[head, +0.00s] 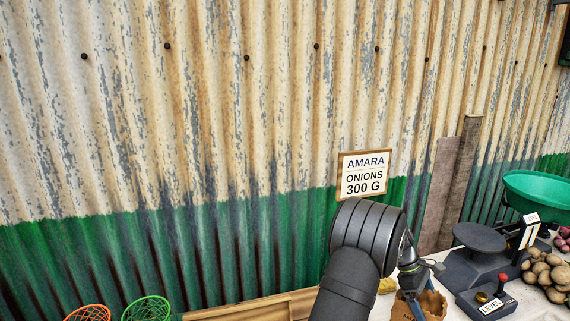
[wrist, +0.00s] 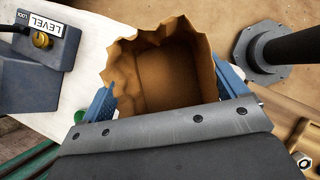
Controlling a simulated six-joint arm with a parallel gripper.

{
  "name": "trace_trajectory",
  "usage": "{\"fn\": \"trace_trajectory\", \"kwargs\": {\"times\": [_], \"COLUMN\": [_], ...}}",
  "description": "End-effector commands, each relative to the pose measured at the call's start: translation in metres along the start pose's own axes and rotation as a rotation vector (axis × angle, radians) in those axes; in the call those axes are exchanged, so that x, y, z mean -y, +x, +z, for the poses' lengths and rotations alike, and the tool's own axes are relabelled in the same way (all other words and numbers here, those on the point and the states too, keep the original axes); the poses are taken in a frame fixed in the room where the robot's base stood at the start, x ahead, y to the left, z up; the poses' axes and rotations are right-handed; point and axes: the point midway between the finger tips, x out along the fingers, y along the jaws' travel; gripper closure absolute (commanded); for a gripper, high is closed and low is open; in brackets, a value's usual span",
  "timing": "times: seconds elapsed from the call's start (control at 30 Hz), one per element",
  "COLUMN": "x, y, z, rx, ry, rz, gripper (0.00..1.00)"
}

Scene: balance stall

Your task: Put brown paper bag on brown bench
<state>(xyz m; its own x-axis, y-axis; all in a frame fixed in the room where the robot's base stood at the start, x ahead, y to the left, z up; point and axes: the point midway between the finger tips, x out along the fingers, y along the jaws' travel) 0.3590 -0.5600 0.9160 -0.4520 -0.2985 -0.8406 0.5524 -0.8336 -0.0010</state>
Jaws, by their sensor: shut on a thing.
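The brown paper bag (head: 428,306) shows at the bottom of the head view, partly cut off by the frame edge. In the wrist view the bag (wrist: 165,72) has a ragged open top, and I see no contents inside. My gripper (head: 415,275) is shut on the bag, with a blue finger (wrist: 100,102) on either side of it. A brown wooden surface (head: 265,307), which may be the brown bench, runs along the bottom of the head view, left of my arm. Most of it is hidden or out of frame.
A dark scale (head: 480,237) and a LEVEL box (head: 487,302) stand right of the bag on a white cloth. Potatoes (head: 548,275) and a green bowl (head: 540,190) lie farther right. Orange (head: 88,313) and green (head: 147,308) baskets are at lower left. A sign (head: 363,175) reads "ONIONS 300 G".

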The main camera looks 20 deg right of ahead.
Motion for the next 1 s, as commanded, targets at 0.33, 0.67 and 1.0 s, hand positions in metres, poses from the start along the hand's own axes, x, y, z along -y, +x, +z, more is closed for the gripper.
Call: {"fn": "trace_trajectory", "kwargs": {"times": [0.33,0.67,1.0], "x": [0.056,0.111,0.13], "y": [-0.04,-0.079,-0.092], "z": [-0.074,-0.125,-0.141], "rx": [0.0,-0.001,-0.002], "ry": [0.545,0.956,1.083], "rz": [-0.355,-0.619,-0.697], "gripper": [0.43,0.43,0.43]}}
